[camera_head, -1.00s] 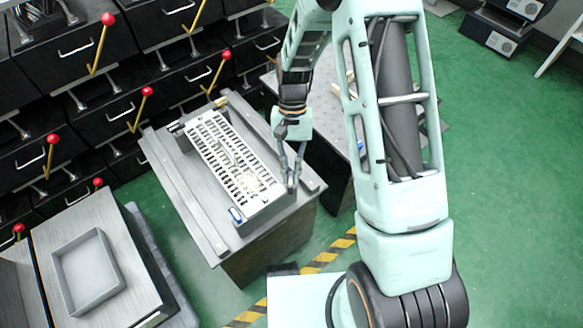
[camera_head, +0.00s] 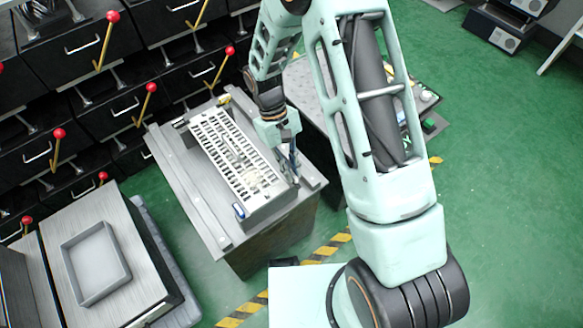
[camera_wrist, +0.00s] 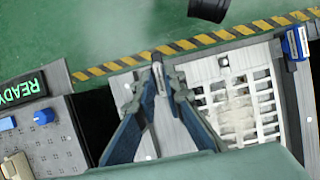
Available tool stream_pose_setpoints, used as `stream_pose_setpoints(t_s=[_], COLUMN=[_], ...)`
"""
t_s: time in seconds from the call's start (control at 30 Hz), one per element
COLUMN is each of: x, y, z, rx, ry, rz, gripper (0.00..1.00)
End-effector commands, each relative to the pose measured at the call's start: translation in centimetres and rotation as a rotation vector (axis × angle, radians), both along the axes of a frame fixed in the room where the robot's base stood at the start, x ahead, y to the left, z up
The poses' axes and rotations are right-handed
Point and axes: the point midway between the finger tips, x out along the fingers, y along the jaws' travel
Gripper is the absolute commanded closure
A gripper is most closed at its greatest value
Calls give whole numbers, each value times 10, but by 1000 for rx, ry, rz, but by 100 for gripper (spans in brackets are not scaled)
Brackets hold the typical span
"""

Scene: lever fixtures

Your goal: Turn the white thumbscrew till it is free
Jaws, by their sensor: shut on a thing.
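My gripper (camera_head: 294,176) points down at the right side of the workbench, beside the white slotted grille. In the wrist view my gripper (camera_wrist: 158,72) has its fingertips close together around a small piece, of which only a pale and dark bit shows. This fits the white thumbscrew, but the fingers hide most of it, so I cannot tell how far it is turned. The white slotted grille (camera_head: 228,150) lies in its frame on the bench and also shows right of the fingers in the wrist view (camera_wrist: 237,112).
The grey workbench (camera_head: 184,185) has a blue-and-white piece (camera_head: 239,211) at the frame's near corner. A panel with a READY display (camera_wrist: 22,90) is at left in the wrist view. A grey tray (camera_head: 93,267) stands at lower left. Black drawers with red-knobbed levers (camera_head: 113,17) line the back.

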Motion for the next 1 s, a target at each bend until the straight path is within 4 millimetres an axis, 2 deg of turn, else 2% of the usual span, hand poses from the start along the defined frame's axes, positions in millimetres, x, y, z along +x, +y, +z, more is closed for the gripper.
stream_pose_setpoints(t_s=[0.5, 0.53, 0.7, 1.0], x=[1, 1, 1, 1], y=[0, 0, 0, 1], z=[0, 0, 0, 2], rx=[2, 2, 0, 1], ry=[-4, -4, -2, -2], rz=[22, 22, 21, 21], gripper=[100, 89, 72, 72])
